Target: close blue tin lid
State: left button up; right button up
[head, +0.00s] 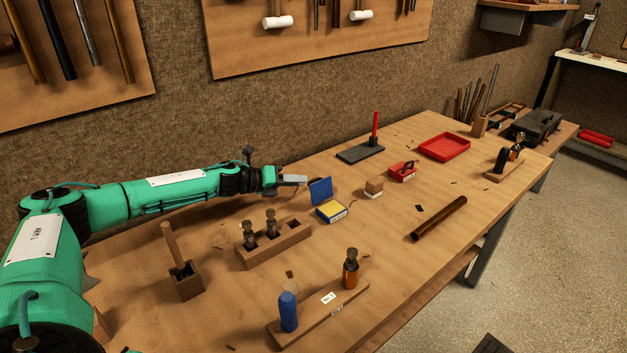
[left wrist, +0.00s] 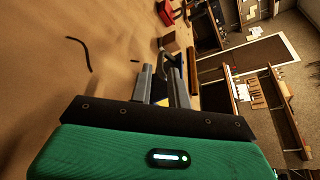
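The blue tin (head: 331,214) sits on the workbench with a yellow top face showing. Its blue lid (head: 320,191) stands up, open, on the tin's back left side. My left gripper (head: 297,180) is just left of the raised lid, at about its upper height, pointing toward it. A small gap seems to show between the fingertips and the lid. In the left wrist view the two grey fingers (left wrist: 162,72) are apart, with a bit of yellow low between them. The lid is hard to make out there. My right gripper is in neither view.
A wooden block with brass parts (head: 273,247) stands in front of the arm. A small wooden block on white (head: 374,188), a red tin (head: 402,172), a red tray (head: 444,146) and a brown rod (head: 439,218) lie to the right.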

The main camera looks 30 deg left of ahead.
aim_at(313, 181)
pick_arm(q)
jog(key=x, duration=0.5)
jog(key=shift+w+d, duration=0.2)
jog(key=shift+w, duration=0.1)
jog(key=shift+f, duration=0.1)
grip_shut()
